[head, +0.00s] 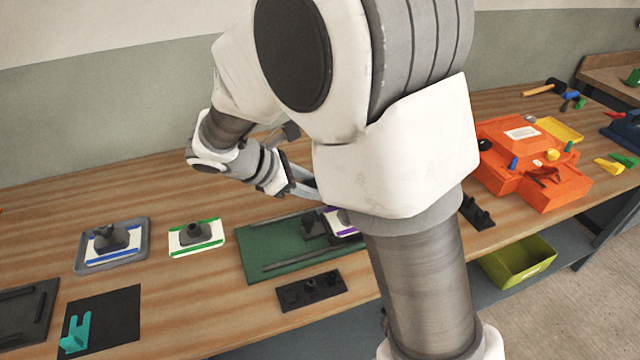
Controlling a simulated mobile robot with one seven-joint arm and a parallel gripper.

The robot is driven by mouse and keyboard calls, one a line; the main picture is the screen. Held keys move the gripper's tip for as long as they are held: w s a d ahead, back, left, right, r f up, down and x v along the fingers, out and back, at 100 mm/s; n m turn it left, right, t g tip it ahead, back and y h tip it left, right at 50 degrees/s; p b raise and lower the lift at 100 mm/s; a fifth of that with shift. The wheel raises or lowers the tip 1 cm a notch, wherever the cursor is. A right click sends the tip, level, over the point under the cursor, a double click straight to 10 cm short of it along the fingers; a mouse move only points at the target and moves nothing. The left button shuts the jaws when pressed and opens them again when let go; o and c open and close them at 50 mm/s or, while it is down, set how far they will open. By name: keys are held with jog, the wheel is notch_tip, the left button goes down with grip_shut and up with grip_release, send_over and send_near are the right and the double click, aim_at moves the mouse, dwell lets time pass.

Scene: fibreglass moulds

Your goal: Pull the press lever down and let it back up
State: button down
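A dark grey block (291,131) on a short bar shows beside my forearm, above my gripper. It may be part of the press and its lever, but I cannot tell. My arm hides most of what is behind it. My gripper (304,186) points right over the green board, partly behind my arm. Its pale fingers show only in part, so I cannot tell whether they are open or hold anything.
The green board (265,250) carries dark rails and a purple-edged card (335,226). Left are a green-edged card (197,249) and a blue-grey tray (85,262). A black holder (311,290) lies in front. An orange mould (525,160) stands right. Bare wood (180,300) shows at front left.

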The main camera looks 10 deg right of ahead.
jog(key=shift+s+a+f+t+h+b, duration=0.15)
jog(key=shift+f+t+h+b, duration=0.15)
jog(key=shift+f+h+b, duration=1)
jog(key=shift+f+y+p, duration=0.4)
jog(key=c, duration=0.5)
grip_release()
jog(key=shift+r, duration=0.2)
jog(key=p+v, duration=0.1)
jog(key=v, duration=1.6)
jog(key=shift+a, duration=0.15)
jog(key=shift+r, duration=0.1)
